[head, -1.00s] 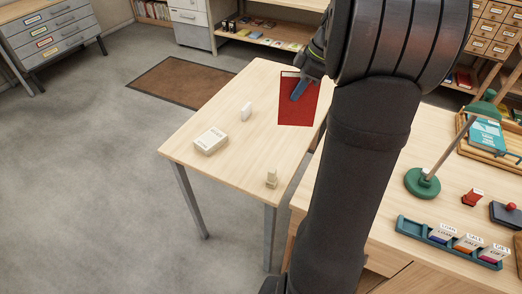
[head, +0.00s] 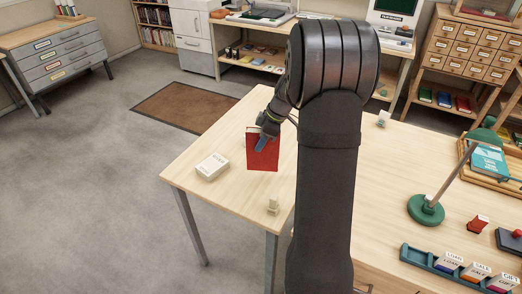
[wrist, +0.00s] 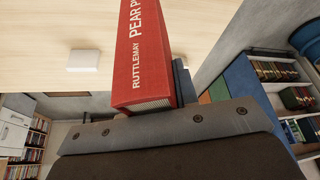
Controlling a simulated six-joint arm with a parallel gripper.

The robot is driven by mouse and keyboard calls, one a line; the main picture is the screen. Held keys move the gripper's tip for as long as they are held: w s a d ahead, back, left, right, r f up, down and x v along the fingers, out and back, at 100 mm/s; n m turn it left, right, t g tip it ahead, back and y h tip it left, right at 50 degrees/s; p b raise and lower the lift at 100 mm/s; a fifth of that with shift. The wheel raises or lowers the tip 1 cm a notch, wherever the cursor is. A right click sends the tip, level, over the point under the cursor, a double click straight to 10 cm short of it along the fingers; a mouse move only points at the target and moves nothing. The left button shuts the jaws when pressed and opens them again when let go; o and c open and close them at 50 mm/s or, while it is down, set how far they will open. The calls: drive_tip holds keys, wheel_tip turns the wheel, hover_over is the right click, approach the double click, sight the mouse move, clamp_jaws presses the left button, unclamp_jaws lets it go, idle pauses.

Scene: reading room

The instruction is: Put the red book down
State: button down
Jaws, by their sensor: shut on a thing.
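The red book (head: 263,155) is held upright over the left part of the light wooden table (head: 225,200). My gripper (head: 266,139) is shut on it from above and behind. In the wrist view the red book (wrist: 150,55) shows its lettered spine, with a dark finger (wrist: 182,82) against its side. I cannot tell whether the book's lower edge touches the tabletop.
A white box-like book (head: 212,166) lies left of the red book. A green lamp (head: 427,208) and a teal card rack (head: 455,268) are at right. Bare tabletop lies in front of the book.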

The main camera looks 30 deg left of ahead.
drive_tip(key=shift+a+f, duration=0.1)
drive_tip(key=shift+f, duration=2)
drive_tip(key=c, duration=1.1)
unclamp_jaws()
drive_tip(key=shift+f, duration=0.1)
drive_tip(key=v, duration=1.2)
drive_tip(key=shift+w, duration=0.1)
